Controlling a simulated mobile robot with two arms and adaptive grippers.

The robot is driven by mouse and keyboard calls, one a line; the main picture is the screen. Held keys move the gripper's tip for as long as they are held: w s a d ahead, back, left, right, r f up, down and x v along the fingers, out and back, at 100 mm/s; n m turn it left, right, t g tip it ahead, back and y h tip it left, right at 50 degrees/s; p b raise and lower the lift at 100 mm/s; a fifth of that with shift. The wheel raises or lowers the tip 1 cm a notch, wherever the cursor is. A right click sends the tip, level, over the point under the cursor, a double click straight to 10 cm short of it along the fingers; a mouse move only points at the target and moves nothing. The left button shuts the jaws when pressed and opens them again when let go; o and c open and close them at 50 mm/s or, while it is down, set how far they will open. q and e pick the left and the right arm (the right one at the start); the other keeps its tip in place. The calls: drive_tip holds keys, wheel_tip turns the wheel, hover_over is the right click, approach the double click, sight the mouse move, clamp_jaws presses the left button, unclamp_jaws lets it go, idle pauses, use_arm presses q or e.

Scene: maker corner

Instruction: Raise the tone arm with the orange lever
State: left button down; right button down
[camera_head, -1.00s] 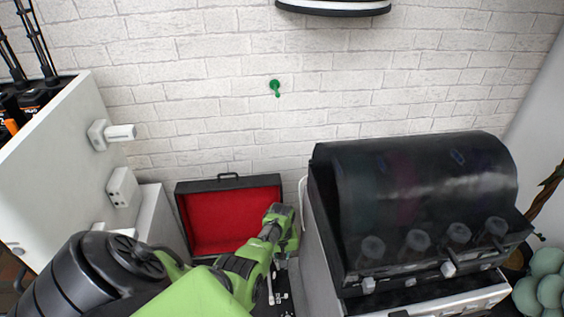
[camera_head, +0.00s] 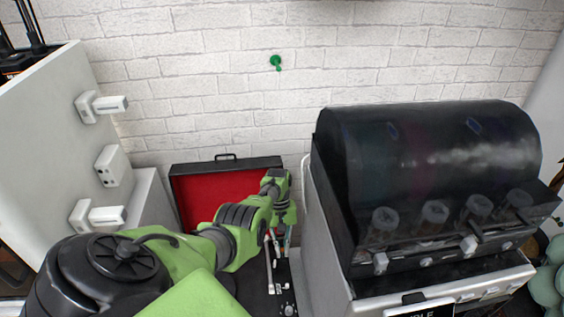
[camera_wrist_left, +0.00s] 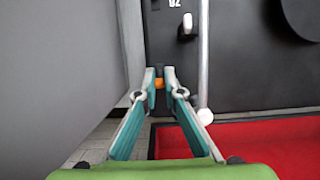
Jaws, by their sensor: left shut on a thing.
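The record player is an open black case with a red-lined lid (camera_head: 205,200), set against the brick wall in the head view. Its silver tone arm (camera_head: 269,268) lies along the black deck; in the left wrist view the tone arm (camera_wrist_left: 203,55) is a pale rod beside the fingers. The orange lever (camera_wrist_left: 158,83) shows as a small orange tip between the fingertips. My left gripper (camera_wrist_left: 159,78) is shut on it; in the head view the left gripper (camera_head: 284,242) is over the deck's right side, partly hidden by my arm. My right gripper is not in view.
A grey machine with a dark curved cover (camera_head: 425,170) stands close on the right. A white panel with handles (camera_head: 60,150) stands on the left. A green hook (camera_head: 276,62) is on the wall. Part of the black turntable platter (camera_wrist_left: 302,18) shows at the wrist view's upper right.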

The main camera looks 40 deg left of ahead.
use_arm(q)
drive_tip(key=c, duration=2.1)
unclamp_jaws()
drive_tip(key=shift+c, duration=0.2)
drive_tip(key=shift+r, duration=0.9)
wheel_tip(320, 180, up, 8)
drive_tip(key=shift+r, duration=0.1)
drive_tip(key=shift+s+d, duration=0.1)
